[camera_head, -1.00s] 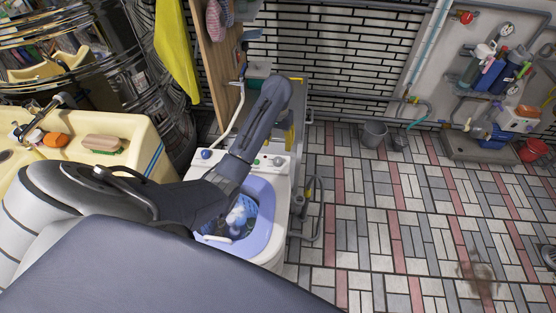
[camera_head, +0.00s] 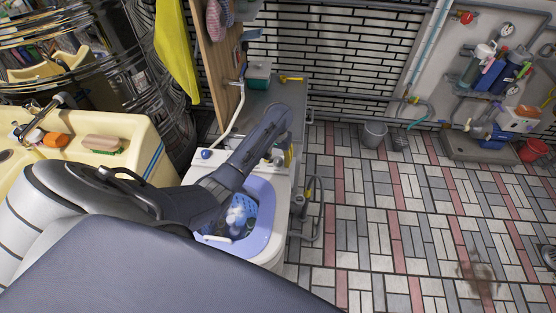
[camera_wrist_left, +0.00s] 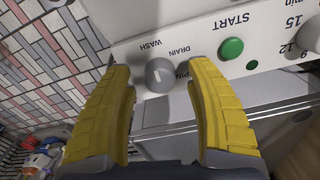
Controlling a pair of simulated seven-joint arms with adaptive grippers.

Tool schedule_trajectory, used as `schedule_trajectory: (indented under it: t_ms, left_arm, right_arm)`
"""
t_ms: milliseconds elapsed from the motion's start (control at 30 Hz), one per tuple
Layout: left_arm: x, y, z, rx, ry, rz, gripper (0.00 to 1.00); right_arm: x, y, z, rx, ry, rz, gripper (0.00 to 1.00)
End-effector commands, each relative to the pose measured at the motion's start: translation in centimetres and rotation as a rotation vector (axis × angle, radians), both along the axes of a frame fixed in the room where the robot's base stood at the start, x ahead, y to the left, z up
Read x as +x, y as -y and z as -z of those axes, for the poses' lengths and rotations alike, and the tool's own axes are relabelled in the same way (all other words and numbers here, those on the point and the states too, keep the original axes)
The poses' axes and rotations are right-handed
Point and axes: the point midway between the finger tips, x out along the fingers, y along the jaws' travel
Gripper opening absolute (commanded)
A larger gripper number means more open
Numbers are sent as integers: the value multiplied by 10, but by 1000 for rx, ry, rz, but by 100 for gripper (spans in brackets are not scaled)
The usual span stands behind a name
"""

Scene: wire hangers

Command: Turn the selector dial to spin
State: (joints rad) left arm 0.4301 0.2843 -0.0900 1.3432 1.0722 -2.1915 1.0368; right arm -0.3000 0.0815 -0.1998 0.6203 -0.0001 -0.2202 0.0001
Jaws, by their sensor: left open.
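The washing machine (camera_head: 277,247) stands below my left arm, with its control panel at the far edge of the open blue tub. In the left wrist view the selector dial (camera_wrist_left: 160,75) is a round grey knob with a white mark. Contact with the dial cannot be told. In the head view the left gripper (camera_head: 288,156) is mostly hidden by its arm. The right gripper is out of view.
A green START button (camera_wrist_left: 231,48) and a timer knob (camera_wrist_left: 311,34) sit along the panel to the right. A yellow sink (camera_head: 140,131) stands left; open tiled floor lies right.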

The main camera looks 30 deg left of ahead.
Motion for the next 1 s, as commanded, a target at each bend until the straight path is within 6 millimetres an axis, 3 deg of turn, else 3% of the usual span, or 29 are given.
schedule_trajectory:
  t_ms: [467,900,1000]
  left_arm:
    - [0,0,5,0,0,0,57]
    - [0,0,5,0,0,0,6]
    - [0,0,5,0,0,0,0]
  right_arm:
    - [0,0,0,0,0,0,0]
    - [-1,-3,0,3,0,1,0]
    - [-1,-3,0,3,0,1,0]
